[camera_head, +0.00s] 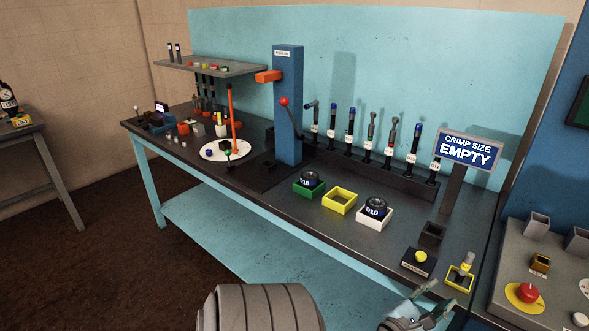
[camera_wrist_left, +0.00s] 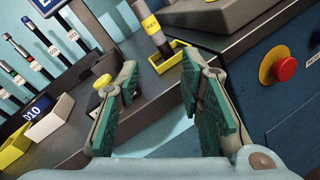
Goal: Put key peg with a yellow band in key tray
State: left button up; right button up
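The key peg with a yellow band (camera_head: 467,263) stands upright at the front right of the bench; its lower end appears to be inside a small yellow-rimmed tray (camera_head: 452,284). In the left wrist view the peg (camera_wrist_left: 151,25) has a yellow label band and a dark lower part, at the yellow tray (camera_wrist_left: 178,45). My left gripper (camera_head: 437,299) is open and empty, just in front of the bench edge and short of the peg. In the left wrist view its green-padded fingers (camera_wrist_left: 160,92) are apart with nothing between them. My right gripper is not in view.
A black box with a yellow button (camera_head: 420,257) stands left of the tray. A console with a red button (camera_head: 528,293) stands right. Green, yellow and white trays lie farther left.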

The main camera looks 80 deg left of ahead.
pick_arm(q)
jog(key=s+d+f+m+g+h, duration=0.25)
jog(key=s+f+m, duration=0.25)
jog(key=f+m, duration=0.4)
jog(key=s+d+f+m+g+h, duration=0.1)
jog(key=s+d+f+m+g, duration=0.15)
jog(key=s+f+m, duration=0.65)
jog(key=s+d+f+m+g+h, duration=0.25)
jog(key=f+m, duration=0.25)
jog(key=f, duration=0.8)
jog(key=s+d+f+m+g, duration=0.1)
jog(key=s+f+m+g, duration=0.3)
jog(key=s, duration=0.7)
jog(key=s+d+f+m+g, duration=0.2)
jog(key=s+f+m, duration=0.5)
jog(key=s, duration=0.4)
jog(key=shift+s+d+m+g, duration=0.2)
jog(key=shift+m+g, duration=0.1)
jog(key=shift+g, duration=0.55)
jog(key=shift+w, duration=0.1)
